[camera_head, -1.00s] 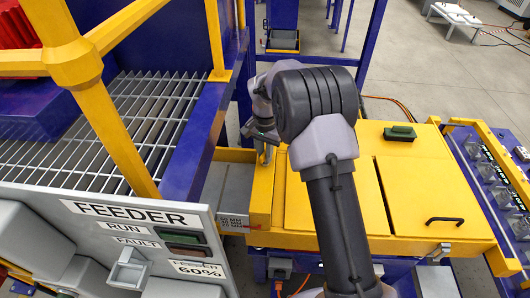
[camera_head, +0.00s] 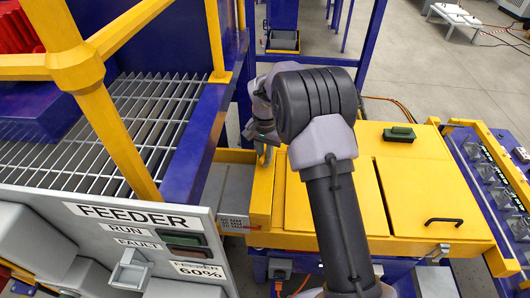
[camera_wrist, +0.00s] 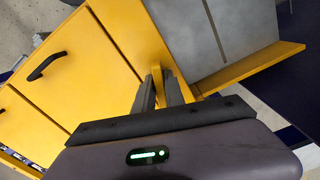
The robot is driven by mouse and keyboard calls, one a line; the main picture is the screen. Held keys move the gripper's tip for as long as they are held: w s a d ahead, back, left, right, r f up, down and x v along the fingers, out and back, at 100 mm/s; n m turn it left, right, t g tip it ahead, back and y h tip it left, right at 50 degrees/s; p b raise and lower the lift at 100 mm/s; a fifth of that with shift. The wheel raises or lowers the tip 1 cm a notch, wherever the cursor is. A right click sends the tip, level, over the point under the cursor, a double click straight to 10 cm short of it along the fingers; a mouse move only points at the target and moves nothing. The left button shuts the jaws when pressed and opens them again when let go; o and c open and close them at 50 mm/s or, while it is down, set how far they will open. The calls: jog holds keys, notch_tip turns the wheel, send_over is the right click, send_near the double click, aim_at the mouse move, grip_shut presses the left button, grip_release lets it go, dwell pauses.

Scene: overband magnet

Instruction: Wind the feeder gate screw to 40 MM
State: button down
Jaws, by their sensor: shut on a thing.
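My gripper (camera_head: 265,152) is at the left end of the yellow feeder housing (camera_head: 345,190), partly behind my own arm. In the wrist view my gripper (camera_wrist: 161,84) is shut on a narrow yellow piece (camera_wrist: 157,78), which looks like the handle of the gate screw. The screw's thread is hidden. A small scale plate (camera_head: 233,223) with several MM lines is on the front of the housing's left end. Its lines are small, and I cannot tell which one the gate stands at. A grey plate (camera_wrist: 190,35) lies beside the yellow covers in the wrist view.
The feeder panel (camera_head: 140,225) with RUN and FAULT labels stands at front left. A yellow post (camera_head: 115,135) and a steel grating (camera_head: 150,110) are to the left.

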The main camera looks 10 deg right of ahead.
jog(key=n+p, duration=0.2)
jog(key=n, duration=0.1)
jog(key=shift+r, duration=0.15)
jog(key=shift+n, duration=0.4)
jog(key=shift+n+p, duration=0.6)
jog(key=shift+n, duration=0.1)
jog(key=shift+n+p, duration=0.75)
jog(key=shift+n, duration=0.95)
jog(key=shift+n+p, duration=0.3)
jog(key=shift+n, duration=0.1)
jog(key=n+p, duration=0.1)
jog(key=n, duration=0.2)
jog(key=shift+p, duration=0.3)
jog(key=shift+n, duration=0.5)
